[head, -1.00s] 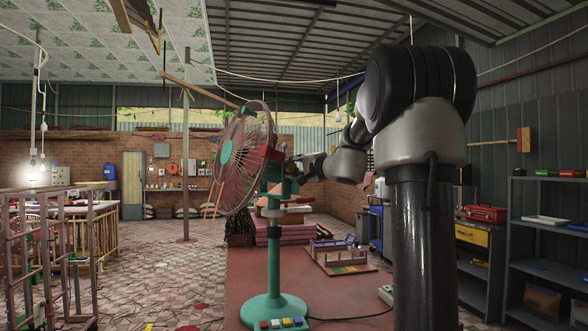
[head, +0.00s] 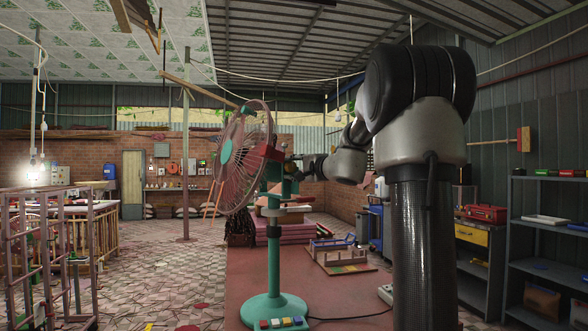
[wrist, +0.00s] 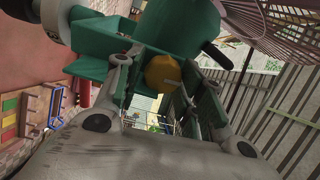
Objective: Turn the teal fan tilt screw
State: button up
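The teal fan (head: 273,262) stands upright on a round base, its red-pink cage facing left. The fan's teal neck also shows in the wrist view (wrist: 172,28). A yellow-orange tilt screw knob (wrist: 163,73) sits on the neck. My gripper (wrist: 160,80) is at the neck, with one finger on each side of the knob. I cannot tell whether the pads touch it. In the head view my gripper (head: 297,166) is just right of the fan's neck, and the screw is too small to make out.
The fan stands on a reddish table (head: 250,262). A wooden rack with coloured blocks (head: 340,256) lies behind it at the right. The fan cage (wrist: 285,25) is close to my gripper at the wrist view's upper right. Shelves (head: 548,220) stand at the far right.

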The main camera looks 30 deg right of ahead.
jog(key=shift+o, duration=0.6)
jog(key=shift+r, duration=0.1)
jog(key=shift+s, duration=0.2)
jog(key=s+d, duration=0.1)
jog(key=s, duration=1)
jog(key=shift+s+d, duration=0.2)
jog(key=shift+s, duration=0.1)
